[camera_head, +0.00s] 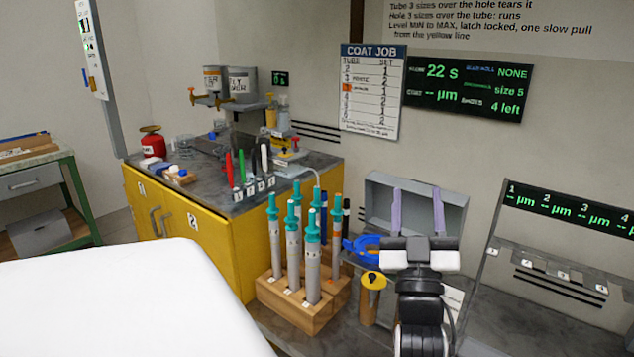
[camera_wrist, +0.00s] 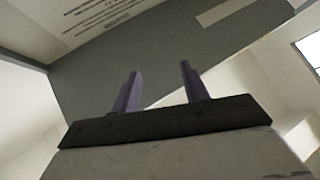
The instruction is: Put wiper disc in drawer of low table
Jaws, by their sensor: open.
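My gripper (camera_head: 418,195) is raised over the bench at the right, its two purple fingers pointing up and apart. It is open, with nothing between the fingers in the wrist view (camera_wrist: 158,75). A low table (camera_head: 73,200) with green legs stands at the far left, cut by the picture edge. Its grey drawer (camera_head: 32,180) looks shut. I cannot pick out the wiper disc for certain. A blue ring-like thing (camera_head: 363,248) lies just left of my wrist, partly hidden. Small blue, white and brown pieces (camera_head: 165,169) lie on the yellow cabinet.
A wooden rack (camera_head: 300,308) of teal-topped tubes stands left of my arm. A grey open box (camera_head: 377,207) is behind my gripper. The yellow cabinet (camera_head: 215,235) carries pens, cans and a red container (camera_head: 153,143). A white surface (camera_head: 120,310) fills the lower left.

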